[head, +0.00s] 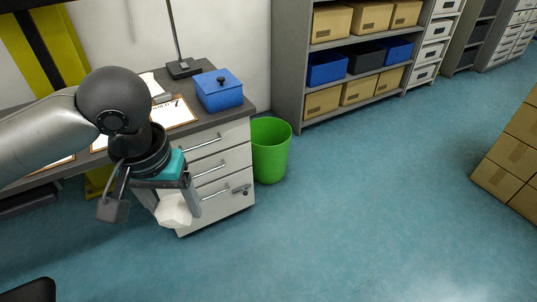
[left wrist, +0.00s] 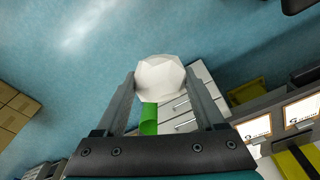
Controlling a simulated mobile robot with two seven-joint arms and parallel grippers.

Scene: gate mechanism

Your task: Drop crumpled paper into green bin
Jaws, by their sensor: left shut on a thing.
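The crumpled paper (head: 174,211) is a white faceted ball. My left gripper (head: 178,211) is shut on it and holds it in the air in front of the white drawer unit. In the left wrist view the paper (left wrist: 160,78) sits between the fingertips of my left gripper (left wrist: 162,85). The green bin (head: 271,151) stands on the floor to the right of the drawer unit, beyond and to the right of the gripper. Part of the bin (left wrist: 149,119) shows below the paper in the left wrist view. My right gripper is not in view.
The desk (head: 205,118) with drawers (head: 222,175) is close beside the gripper. A blue box (head: 218,91), a clipboard (head: 172,114) and a lamp (head: 183,67) are on it. Shelves (head: 292,60) stand behind the bin. Cardboard boxes (head: 511,158) are at right. The middle floor is clear.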

